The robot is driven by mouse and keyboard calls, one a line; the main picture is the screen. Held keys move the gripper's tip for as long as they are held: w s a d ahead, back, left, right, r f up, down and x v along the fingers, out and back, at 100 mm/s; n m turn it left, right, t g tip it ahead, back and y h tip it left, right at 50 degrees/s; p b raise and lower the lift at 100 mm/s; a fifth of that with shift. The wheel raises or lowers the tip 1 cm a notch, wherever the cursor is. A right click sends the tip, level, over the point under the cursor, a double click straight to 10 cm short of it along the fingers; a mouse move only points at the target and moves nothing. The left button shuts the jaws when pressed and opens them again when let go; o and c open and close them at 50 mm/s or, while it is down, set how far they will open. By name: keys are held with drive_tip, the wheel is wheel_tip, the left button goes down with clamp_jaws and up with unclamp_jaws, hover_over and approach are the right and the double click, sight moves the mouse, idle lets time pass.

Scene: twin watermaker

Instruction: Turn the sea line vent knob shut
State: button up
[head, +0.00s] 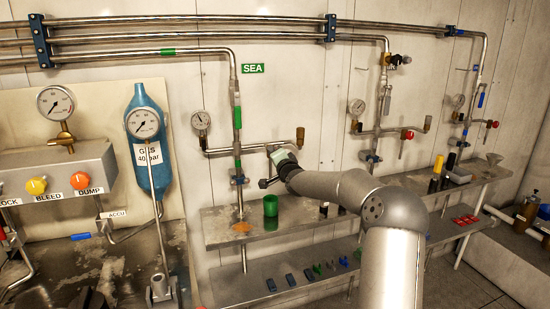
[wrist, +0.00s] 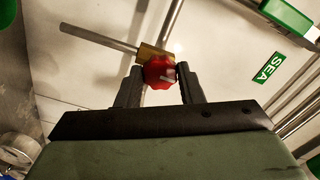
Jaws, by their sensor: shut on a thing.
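The sea line vent knob (wrist: 159,70) is a red lobed knob with a white mark, in front of a brass fitting (wrist: 150,52) with a thin grey tube running to the upper left. My gripper (wrist: 160,84) has its two black fingers shut on the knob, one on each side. In the head view my gripper (head: 265,183) is at the sea line pipework, just right of the upright sea pipe (head: 238,140). The knob cannot be made out there. The green SEA label (head: 252,69) is on the wall above; it also shows in the wrist view (wrist: 268,67).
A pressure gauge (head: 201,120) stands left of the sea pipe. A green cup (head: 271,205) stands on the metal shelf (head: 225,222) below my gripper. Two similar pipe lines with red knobs (head: 407,135) are to the right. Small blue and green parts lie on the lower shelf.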

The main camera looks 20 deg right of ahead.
idle(0.3)
drive_tip(key=o, duration=1)
drive_tip(key=shift+s, duration=0.1)
drive_tip(key=s+a+b, duration=0.1)
drive_tip(key=s, duration=1.6)
drive_tip(key=shift+a, duration=0.25)
drive_tip(key=shift+s, duration=0.1)
